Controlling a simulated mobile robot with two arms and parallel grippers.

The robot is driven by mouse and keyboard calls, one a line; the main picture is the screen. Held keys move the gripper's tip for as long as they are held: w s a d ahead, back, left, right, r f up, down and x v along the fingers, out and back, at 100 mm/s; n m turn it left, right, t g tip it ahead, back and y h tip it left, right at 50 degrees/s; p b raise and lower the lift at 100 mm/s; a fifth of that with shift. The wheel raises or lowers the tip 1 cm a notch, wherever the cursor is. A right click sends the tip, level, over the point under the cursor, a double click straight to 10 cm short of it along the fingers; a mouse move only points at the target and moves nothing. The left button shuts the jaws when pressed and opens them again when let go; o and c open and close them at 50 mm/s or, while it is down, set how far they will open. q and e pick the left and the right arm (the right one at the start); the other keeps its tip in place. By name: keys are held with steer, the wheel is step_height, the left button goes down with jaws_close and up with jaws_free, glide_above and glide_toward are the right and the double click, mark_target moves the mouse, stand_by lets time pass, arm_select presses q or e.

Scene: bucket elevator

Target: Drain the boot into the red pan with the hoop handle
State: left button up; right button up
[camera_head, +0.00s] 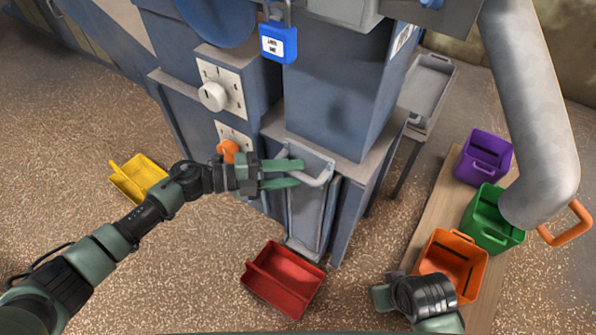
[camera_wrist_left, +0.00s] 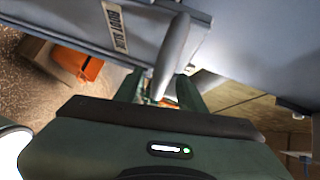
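The blue-grey boot of the elevator has a front slide panel (camera_head: 305,215) with a pale hoop handle (camera_head: 321,179) at its top. In the left wrist view the slide (camera_wrist_left: 85,35) carries a "BOOT SLIDE" label, and the grey handle bar (camera_wrist_left: 172,58) reaches down between my fingers. My left gripper (camera_head: 302,172) is at the handle with its two green fingers apart; contact is unclear. The red pan (camera_head: 268,297) stands on the floor below the slide and looks empty. My right gripper (camera_head: 382,297) is low, beside the orange bin; its fingers are not clear.
A yellow pan (camera_head: 138,177) lies on the floor at left. Purple (camera_head: 484,158), green (camera_head: 493,218) and orange (camera_head: 455,262) bins stand on a board at right. A blue padlock (camera_head: 279,43), white knob (camera_head: 213,96) and orange knob (camera_head: 229,150) are on the machine. Grain covers the floor.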

arm_select(q)
steer(key=shift+w+d+f, duration=0.1)
steer(key=shift+w+d, duration=0.05)
steer(key=shift+d, duration=0.5)
jaws_close()
stand_by(1.0)
